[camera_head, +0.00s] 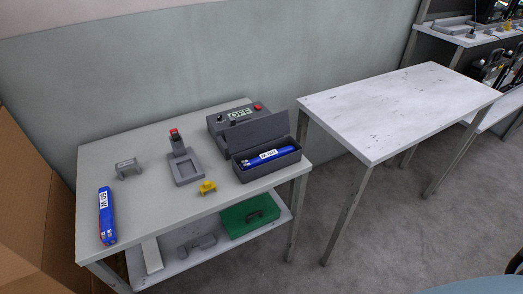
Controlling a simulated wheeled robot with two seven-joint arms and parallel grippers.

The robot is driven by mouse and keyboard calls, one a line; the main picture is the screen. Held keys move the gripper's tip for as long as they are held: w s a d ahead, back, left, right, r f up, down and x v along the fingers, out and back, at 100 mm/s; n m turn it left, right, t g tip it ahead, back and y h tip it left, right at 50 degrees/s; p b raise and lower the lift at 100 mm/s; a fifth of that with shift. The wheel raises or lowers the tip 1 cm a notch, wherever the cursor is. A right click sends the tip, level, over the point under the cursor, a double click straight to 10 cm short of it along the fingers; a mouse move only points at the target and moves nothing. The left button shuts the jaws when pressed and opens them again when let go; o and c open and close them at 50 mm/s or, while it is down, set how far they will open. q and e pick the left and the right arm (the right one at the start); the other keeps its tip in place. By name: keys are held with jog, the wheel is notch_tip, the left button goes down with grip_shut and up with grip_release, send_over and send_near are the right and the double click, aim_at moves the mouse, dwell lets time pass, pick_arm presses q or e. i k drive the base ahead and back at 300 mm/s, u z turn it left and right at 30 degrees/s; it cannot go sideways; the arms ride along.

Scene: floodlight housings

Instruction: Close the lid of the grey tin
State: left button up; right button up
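The grey tin (268,173) stands near the right end of the left table, in front of a grey control box. Its lid (256,133) is open, standing up along the back edge. A blue labelled cylinder (268,158) lies inside the tin. Neither of my grippers shows in the head view.
The left table (140,208) also holds the control box (230,115) reading OFF, a grey stand with a red top (185,168), a small grey bracket (128,168), a yellow piece (208,188) and another blue cylinder (106,217). A green case (240,218) sits below. The right table (400,105) is bare.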

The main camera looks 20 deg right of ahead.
aim_at(244, 136)
jog(key=k, duration=0.5)
jog(key=z, duration=1.35)
jog(key=i, duration=1.1)
jog(key=u, duration=1.95)
